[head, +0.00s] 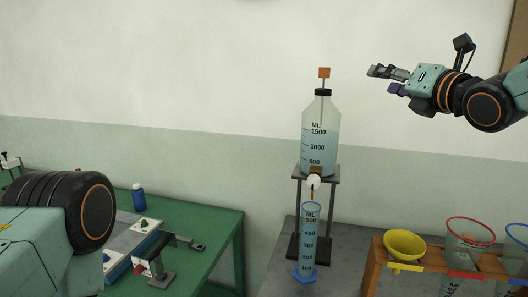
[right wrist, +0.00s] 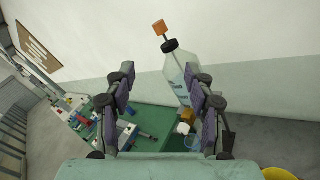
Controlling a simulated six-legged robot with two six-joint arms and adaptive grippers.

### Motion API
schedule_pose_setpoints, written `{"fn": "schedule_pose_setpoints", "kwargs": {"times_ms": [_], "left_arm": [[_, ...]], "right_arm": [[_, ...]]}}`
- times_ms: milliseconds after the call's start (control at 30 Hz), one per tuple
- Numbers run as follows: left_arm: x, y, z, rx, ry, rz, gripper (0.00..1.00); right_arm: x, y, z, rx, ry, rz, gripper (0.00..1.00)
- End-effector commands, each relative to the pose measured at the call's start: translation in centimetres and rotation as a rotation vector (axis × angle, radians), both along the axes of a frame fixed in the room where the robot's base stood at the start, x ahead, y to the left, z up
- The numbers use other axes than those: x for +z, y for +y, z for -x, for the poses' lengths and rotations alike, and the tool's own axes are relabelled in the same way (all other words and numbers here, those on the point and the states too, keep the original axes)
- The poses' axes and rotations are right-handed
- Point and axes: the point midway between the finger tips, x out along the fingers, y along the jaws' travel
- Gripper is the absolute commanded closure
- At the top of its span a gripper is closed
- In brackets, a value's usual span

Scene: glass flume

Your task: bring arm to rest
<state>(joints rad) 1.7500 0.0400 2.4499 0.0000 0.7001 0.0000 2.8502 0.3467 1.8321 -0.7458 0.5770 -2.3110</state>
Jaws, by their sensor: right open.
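My right gripper (head: 382,80) is raised in front of the wall, right of the large bottle's top in the head view. It points left, its fingers are apart and nothing is held. In the right wrist view its two fingers (right wrist: 160,108) stand wide apart with only background between them. My left arm shows at the lower left of the head view as a teal link and a black joint (head: 90,211). Its gripper cannot be seen.
A graduated bottle (head: 320,135) with an orange-topped stem stands on a dark stand (head: 297,215) above a blue-rimmed cylinder (head: 309,240). A wooden rack (head: 372,265) holds a yellow funnel (head: 404,245) and red-rimmed vessel (head: 470,232). A green table (head: 215,225) carries apparatus.

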Motion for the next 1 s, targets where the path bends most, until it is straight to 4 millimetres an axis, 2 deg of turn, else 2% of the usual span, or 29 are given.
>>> {"fn": "schedule_pose_setpoints", "kwargs": {"times_ms": [200, 267, 367, 467, 667, 800, 867, 1000], "left_arm": [[-0.1, 0.0, 0.0, 0.0, 0.0, 0.0, 0.42], [-0.3, 0.0, 0.0, 0.0, 0.0, 0.0, 0.42], [-1.0, 0.0, 0.0, 0.0, 0.0, 0.0, 0.42], [-1.9, 0.0, 0.0, 0.0, 0.0, 0.0, 0.42], [-4.5, 0.0, 0.0, 0.0, 0.0, 0.0, 0.42], [-6.3, 0.0, 0.0, 0.0, 0.0, 0.0, 0.42], [-7.1, 0.0, 0.0, 0.0, 0.0, 0.0, 0.42], [-9.1, 0.0, 0.1, 0.0, 0.0, 0.0, 0.42]], "right_arm": [[-2.0, 0.2, 0.8, -0.024, 0.16, -0.471, 0.46], [-3.6, 0.4, 1.0, -0.037, 0.22, -0.618, 0.46], [-7.3, 0.7, 1.3, -0.074, 0.33, -0.863, 0.46], [-12.1, 1.1, 1.9, -0.134, 0.447, -1.105, 0.46], [-24.5, 1.9, 4.0, -0.338, 0.67, -1.582, 0.46], [-33.4, 2.2, 6.7, -0.533, 0.776, -1.857, 0.46], [-37.1, 2.4, 8.1, -0.625, 0.807, -1.957, 0.46], [-45.4, 2.5, 12.0, -0.857, 0.845, -2.154, 0.46]]}}
